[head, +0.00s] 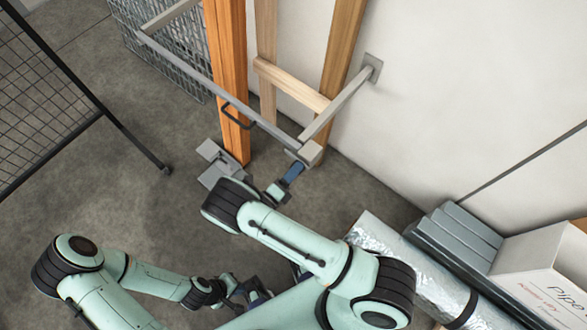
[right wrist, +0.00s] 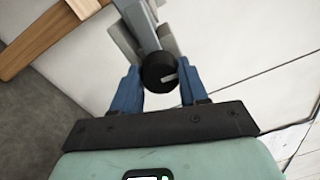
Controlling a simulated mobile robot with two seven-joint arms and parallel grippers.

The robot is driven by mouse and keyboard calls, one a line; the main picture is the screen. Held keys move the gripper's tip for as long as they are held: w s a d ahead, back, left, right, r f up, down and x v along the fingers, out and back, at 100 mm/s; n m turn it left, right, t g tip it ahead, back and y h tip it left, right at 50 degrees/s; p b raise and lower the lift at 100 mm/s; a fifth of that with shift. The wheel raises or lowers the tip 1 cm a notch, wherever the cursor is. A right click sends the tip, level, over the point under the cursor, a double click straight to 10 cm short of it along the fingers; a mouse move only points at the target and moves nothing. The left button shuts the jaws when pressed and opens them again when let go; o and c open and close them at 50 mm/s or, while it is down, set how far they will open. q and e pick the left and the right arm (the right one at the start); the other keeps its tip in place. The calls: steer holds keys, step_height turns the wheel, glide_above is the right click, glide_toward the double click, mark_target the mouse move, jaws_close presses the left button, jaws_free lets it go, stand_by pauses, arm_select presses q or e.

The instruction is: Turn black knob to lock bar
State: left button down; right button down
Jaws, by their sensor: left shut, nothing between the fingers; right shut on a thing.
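The black knob (right wrist: 158,71) sits at the end of the grey bar's corner fitting, between the blue fingers of my right gripper (right wrist: 160,92), which is shut on it. A pale mark on the knob points to the right and slightly up. In the head view my right gripper (head: 293,172) is at the bar's corner and hides the knob. The grey bar (head: 215,88) runs from the upper left to this corner, where it meets a second grey bar (head: 338,103) from the wall. My left gripper (head: 246,293) is shut and empty, low in the head view, away from the bar.
An orange post (head: 228,75) and wooden framing (head: 292,85) stand behind the bars. A black mesh panel (head: 45,90) is at the left. A foil-wrapped roll (head: 385,245), grey panels (head: 460,235) and a white box (head: 535,265) lie at the lower right. Bare floor (head: 130,200) lies at left centre.

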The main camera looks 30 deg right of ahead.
steer(key=shift+n, duration=0.6)
steer(key=c, duration=0.6)
jaws_free()
steer(key=b+v, duration=0.1)
steer(key=v, duration=1.2)
steer(key=shift+s+a+f, duration=0.1)
steer(key=shift+s+a, duration=0.1)
steer(key=shift+a, duration=0.05)
steer(key=shift+d, duration=0.1)
